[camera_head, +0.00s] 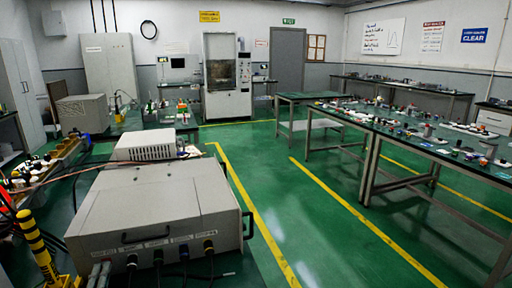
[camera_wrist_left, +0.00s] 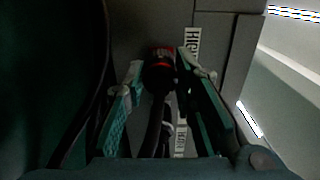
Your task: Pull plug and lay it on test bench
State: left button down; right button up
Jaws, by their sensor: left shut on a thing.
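The grey generator box (camera_head: 155,205) stands at front left with its labelled connector panel facing me. Several round connectors with cables line its lower edge. My left gripper (camera_head: 100,272) is low at the panel's left end, mostly small and cut by the frame edge. In the left wrist view my left gripper (camera_wrist_left: 160,72) has its teal-padded fingers on either side of a dark plug with a red ring (camera_wrist_left: 158,76). It is shut on the plug, close to the panel with a HIGH label. A black cable hangs from the plug. I cannot tell how far the plug is seated. My right gripper is out of view.
A long green-topped bench (camera_head: 395,128) with many small parts stands at right. A smaller, mostly bare table (camera_head: 305,97) is behind it. A yellow-black striped post (camera_head: 40,248) and loose cables are at far left. The green floor (camera_head: 300,220) between is clear.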

pick_arm(q)
jog(key=shift+p+v, duration=0.5)
jog(key=shift+v, duration=1.75)
jog(key=shift+s+d, duration=0.1)
jog(key=shift+s, duration=0.2)
jog(key=shift+r, duration=0.1)
